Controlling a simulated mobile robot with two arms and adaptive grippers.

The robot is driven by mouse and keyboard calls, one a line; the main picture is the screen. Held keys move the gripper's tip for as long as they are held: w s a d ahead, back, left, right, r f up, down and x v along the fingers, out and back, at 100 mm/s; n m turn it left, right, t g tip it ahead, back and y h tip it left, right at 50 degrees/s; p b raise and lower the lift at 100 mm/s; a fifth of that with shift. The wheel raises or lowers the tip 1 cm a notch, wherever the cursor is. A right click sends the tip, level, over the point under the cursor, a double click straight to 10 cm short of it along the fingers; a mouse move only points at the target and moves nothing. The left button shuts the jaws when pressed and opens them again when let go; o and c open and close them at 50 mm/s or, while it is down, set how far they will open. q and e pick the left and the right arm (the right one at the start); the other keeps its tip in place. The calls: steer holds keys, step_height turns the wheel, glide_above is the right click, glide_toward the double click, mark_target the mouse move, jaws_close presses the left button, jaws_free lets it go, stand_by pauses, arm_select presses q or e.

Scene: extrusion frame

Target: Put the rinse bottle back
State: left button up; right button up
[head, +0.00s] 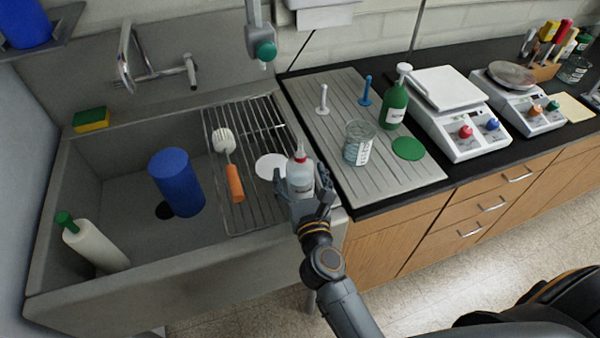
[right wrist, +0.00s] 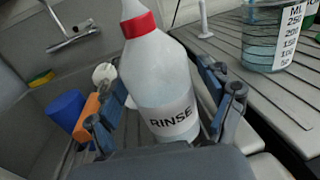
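The rinse bottle (head: 300,178) is white with a red collar and a label reading RINSE; it also shows large in the right wrist view (right wrist: 160,85). My right gripper (head: 306,196) has its fingers on both sides of the bottle's body, seemingly shut on it; any thin gap is hard to judge. In the head view the bottle looks upright, by the right edge of the sink's wire rack (head: 245,115). The gripper hides its base, so I cannot tell whether it touches anything below. A white disc (head: 268,167) lies just left of the bottle. My left gripper is not in view.
On the rack lies an orange-handled brush (head: 235,182). A blue cylinder (head: 176,182) and a green-capped white bottle (head: 92,243) are in the sink. Right of it, the ribbed drainboard (head: 330,95) holds pegs, a beaker (head: 358,143) and a green bottle (head: 394,105) near a green disc.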

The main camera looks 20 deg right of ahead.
steer(key=shift+r, duration=0.3)
steer(key=s+b, duration=0.1)
steer(key=s, duration=0.2)
steer(key=s+a+b, duration=0.1)
steer(key=s, duration=0.3)
steer(key=s+b, duration=0.2)
steer(key=s, duration=0.1)
steer(key=shift+s+a+f, duration=0.15)
steer(key=shift+s+f, duration=0.05)
steer(key=shift+f, duration=0.15)
steer(key=shift+s+a+r+b, duration=0.1)
steer(key=shift+s+r+b, duration=0.1)
steer(key=shift+s, duration=0.2)
steer(key=shift+s+r+b, duration=0.1)
steer(key=shift+s+b, duration=0.05)
steer(key=shift+s, duration=0.25)
